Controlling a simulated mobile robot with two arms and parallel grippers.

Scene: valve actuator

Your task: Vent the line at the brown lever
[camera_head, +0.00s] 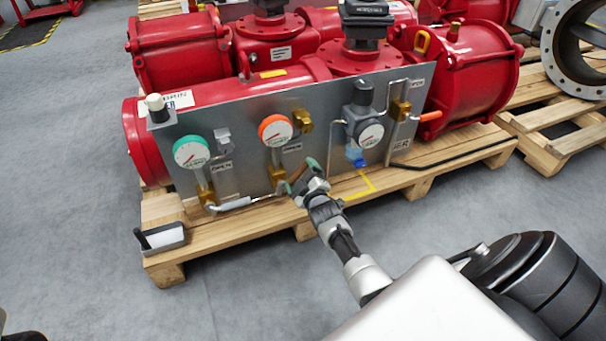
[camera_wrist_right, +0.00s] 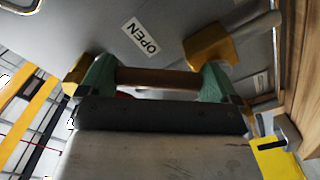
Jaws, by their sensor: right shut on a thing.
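The brown lever (camera_head: 298,173) sits low on the grey panel (camera_head: 243,118), below the orange-rimmed gauge. My right gripper (camera_head: 303,176) is at this lever. In the right wrist view the brown lever (camera_wrist_right: 158,80) spans the space between the green fingertips of my right gripper (camera_wrist_right: 157,84), which is shut on it. A brass fitting (camera_wrist_right: 76,74) shows beside the left fingertip. An "OPEN" label (camera_wrist_right: 140,37) is on the panel behind. The lever's ends are partly hidden by the fingertips. My left gripper is not in view.
The panel also carries a green-rimmed gauge (camera_head: 191,151), an orange-rimmed gauge (camera_head: 275,130), a grey regulator (camera_head: 363,120), a blue part (camera_head: 356,157) and an orange lever (camera_head: 430,116). Red actuators (camera_head: 470,75) stand behind. A wooden pallet (camera_head: 225,233) lies underneath. Floor in front is clear.

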